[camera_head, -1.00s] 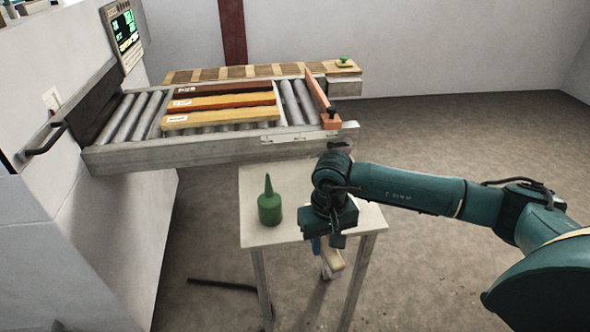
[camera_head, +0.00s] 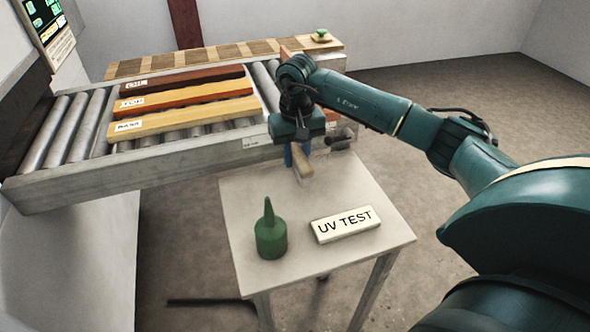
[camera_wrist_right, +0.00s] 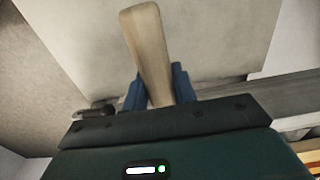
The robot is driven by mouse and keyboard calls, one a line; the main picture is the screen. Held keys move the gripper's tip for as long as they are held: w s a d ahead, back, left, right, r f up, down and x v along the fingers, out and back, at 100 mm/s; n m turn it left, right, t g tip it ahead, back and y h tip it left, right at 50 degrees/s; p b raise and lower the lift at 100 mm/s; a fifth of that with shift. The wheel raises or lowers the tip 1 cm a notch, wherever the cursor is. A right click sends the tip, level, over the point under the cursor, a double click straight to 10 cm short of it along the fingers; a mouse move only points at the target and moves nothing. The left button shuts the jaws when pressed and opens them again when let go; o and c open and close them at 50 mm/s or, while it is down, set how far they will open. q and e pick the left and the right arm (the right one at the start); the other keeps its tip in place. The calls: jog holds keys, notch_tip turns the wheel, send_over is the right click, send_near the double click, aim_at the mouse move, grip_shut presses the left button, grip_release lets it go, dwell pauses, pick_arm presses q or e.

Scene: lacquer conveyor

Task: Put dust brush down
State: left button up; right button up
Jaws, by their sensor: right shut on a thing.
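The dust brush shows in the head view as a wooden handle (camera_head: 301,164) below my right gripper (camera_head: 297,150). In the right wrist view the pale wooden handle (camera_wrist_right: 150,50) sticks out from between the blue fingers of my right gripper (camera_wrist_right: 158,88). The gripper is shut on it; the bristle end is not clearly seen. The brush is held over the back part of the small table (camera_head: 350,187), near the conveyor's front edge. I cannot tell if it touches the table. My left gripper is out of view.
On the table stand a green bottle with a pointed tip (camera_head: 270,235) and a white "UV TEST" block (camera_head: 345,225). The roller conveyor (camera_head: 70,135) behind carries several labelled boards (camera_head: 185,118).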

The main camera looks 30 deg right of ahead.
aim_at(296, 181)
jog(key=shift+f, duration=2.35)
jog(key=shift+f, duration=0.2)
jog(key=o, duration=0.9)
notch_tip(296, 181, up, 12)
jog(key=shift+r, duration=0.2)
